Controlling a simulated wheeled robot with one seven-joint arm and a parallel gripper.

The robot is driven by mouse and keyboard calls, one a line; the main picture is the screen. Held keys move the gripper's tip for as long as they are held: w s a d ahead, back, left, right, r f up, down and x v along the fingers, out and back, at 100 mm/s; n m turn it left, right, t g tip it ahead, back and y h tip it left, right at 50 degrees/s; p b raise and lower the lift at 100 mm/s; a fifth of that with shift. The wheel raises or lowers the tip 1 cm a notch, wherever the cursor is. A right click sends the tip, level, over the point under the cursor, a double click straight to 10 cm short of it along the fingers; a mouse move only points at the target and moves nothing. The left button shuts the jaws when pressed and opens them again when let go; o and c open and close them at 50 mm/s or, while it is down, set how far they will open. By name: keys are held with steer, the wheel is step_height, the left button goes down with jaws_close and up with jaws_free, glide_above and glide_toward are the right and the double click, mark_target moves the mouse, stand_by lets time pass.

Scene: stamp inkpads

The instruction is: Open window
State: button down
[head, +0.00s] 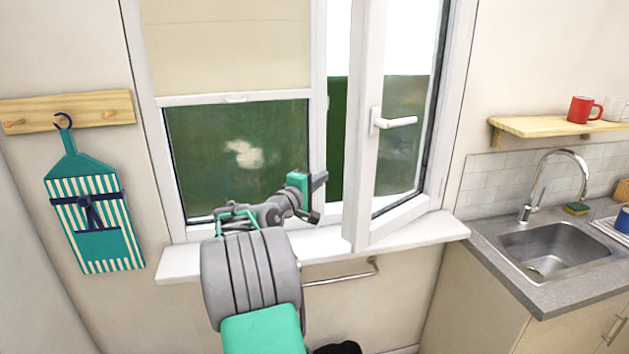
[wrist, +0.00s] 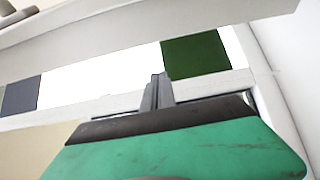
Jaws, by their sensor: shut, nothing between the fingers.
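The window has a left pane (head: 235,160) with its frame in place. Its right sash (head: 363,150) is swung inward, its free edge standing out over the sill. The white handle (head: 397,122) on that sash lies horizontal, pointing right. My gripper (head: 320,181) is shut and empty, in front of the gap between the left pane and the sash's free edge. It is lower than the handle and to its left. The wrist view shows the shut fingers (wrist: 157,90) against white frame parts and a patch of green; the handle cannot be made out there.
A beige blind (head: 228,45) covers the upper left pane. The white sill (head: 430,228) is clear, with a metal rail (head: 345,275) below. A sink (head: 550,250) and a shelf with mugs (head: 540,126) are at right.

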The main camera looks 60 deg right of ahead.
steer(key=s, duration=0.1)
steer(key=s+d+p, duration=0.2)
steer(key=shift+s+d, duration=0.25)
steer(key=shift+s, duration=0.1)
